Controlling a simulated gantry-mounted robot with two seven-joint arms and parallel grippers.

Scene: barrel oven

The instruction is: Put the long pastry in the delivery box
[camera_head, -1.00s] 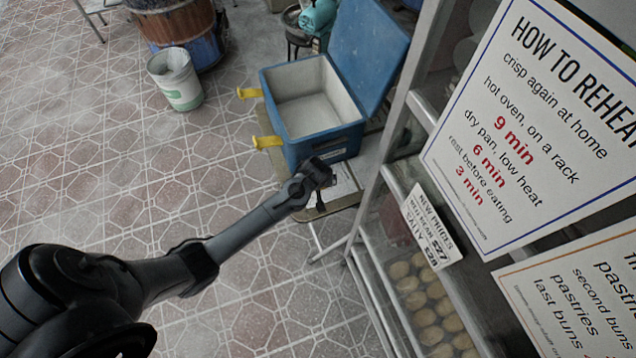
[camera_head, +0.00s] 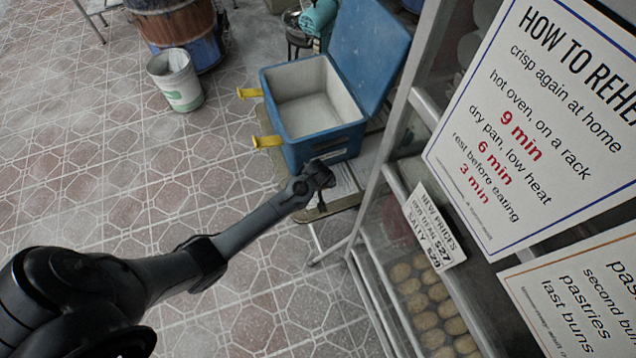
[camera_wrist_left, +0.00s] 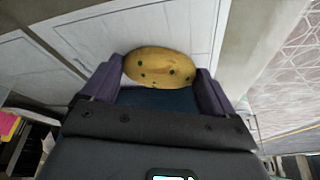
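My left gripper (camera_head: 320,182) is just in front of the near side of the blue delivery box (camera_head: 345,142), outside its opening. In the left wrist view a yellow-brown oval pastry (camera_wrist_left: 160,67) with dark spots sits between the two fingertips (camera_wrist_left: 161,76), with a finger at each end. It looks gripped. The pastry does not show in the head view. The box stands open, its blue lid (camera_head: 368,50) tilted back, and its pale inside looks empty. My right gripper is not in view.
A glass display case with several round buns (camera_head: 432,310) stands close on the right, with a reheating sign (camera_head: 530,120) and a price card (camera_head: 434,228). A white bucket (camera_head: 177,80) stands on the tiled floor at the left. The box's yellow latches (camera_head: 267,141) stick out leftward.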

